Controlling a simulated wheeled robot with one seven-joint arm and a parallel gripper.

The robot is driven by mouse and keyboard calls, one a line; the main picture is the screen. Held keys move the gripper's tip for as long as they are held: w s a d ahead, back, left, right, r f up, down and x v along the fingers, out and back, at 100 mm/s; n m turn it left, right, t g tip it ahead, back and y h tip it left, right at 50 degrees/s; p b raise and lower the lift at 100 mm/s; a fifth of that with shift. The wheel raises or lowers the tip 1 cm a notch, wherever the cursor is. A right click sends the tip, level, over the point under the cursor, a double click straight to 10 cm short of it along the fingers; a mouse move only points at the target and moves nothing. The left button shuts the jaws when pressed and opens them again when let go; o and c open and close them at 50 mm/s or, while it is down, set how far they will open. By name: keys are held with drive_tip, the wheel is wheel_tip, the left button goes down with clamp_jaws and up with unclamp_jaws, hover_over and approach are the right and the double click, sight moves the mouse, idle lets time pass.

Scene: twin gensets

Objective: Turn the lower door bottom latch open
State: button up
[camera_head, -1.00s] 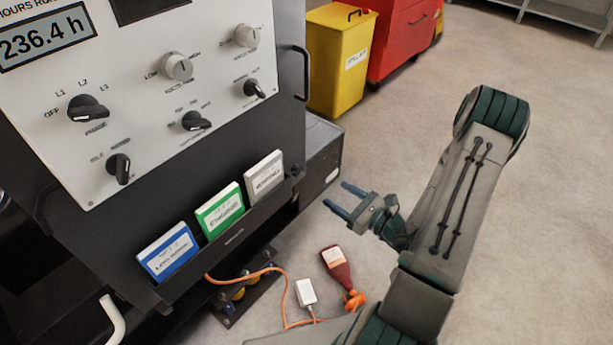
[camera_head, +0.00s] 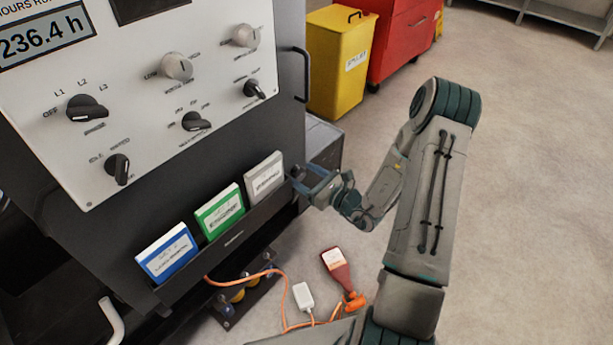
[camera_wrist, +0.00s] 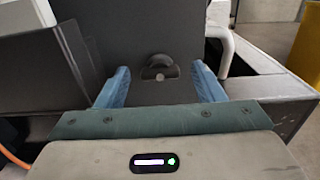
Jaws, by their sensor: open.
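The lower door bottom latch (camera_wrist: 160,68) shows in the wrist view as a small round grey fitting on the dark door panel (camera_wrist: 130,42). It lies between my gripper's two blue fingers, straight ahead of them. In the head view my gripper (camera_head: 304,176) is at the right edge of the genset cabinet, beside the white binder, with its fingers pointing left at the cabinet side. It is open and holds nothing. The latch is hidden in the head view, and I cannot tell whether the fingers touch the panel.
The binder rack (camera_head: 235,240) juts out close to my gripper. A white bent pipe (camera_wrist: 222,42) stands right of the latch in the wrist view. The floor at right is clear.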

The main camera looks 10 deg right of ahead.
drive_tip(key=c, duration=1)
drive_tip(key=shift+n, duration=0.3)
drive_tip(key=n+b, duration=0.5)
drive_tip(key=b, duration=0.1)
drive_tip(key=n+b, duration=0.5)
drive_tip(key=b, duration=0.1)
drive_tip(key=f+n+b, duration=0.1)
drive_tip(key=n+b, duration=0.4)
drive_tip(key=b, duration=0.1)
drive_tip(key=shift+s+a, duration=0.1)
drive_tip(key=shift+s, duration=0.05)
drive_tip(key=n+b, duration=0.2)
drive_tip(key=b, duration=0.2)
drive_tip(key=shift+r, duration=0.2)
drive_tip(key=shift+r+n, duration=0.15)
drive_tip(key=shift+n, duration=0.15)
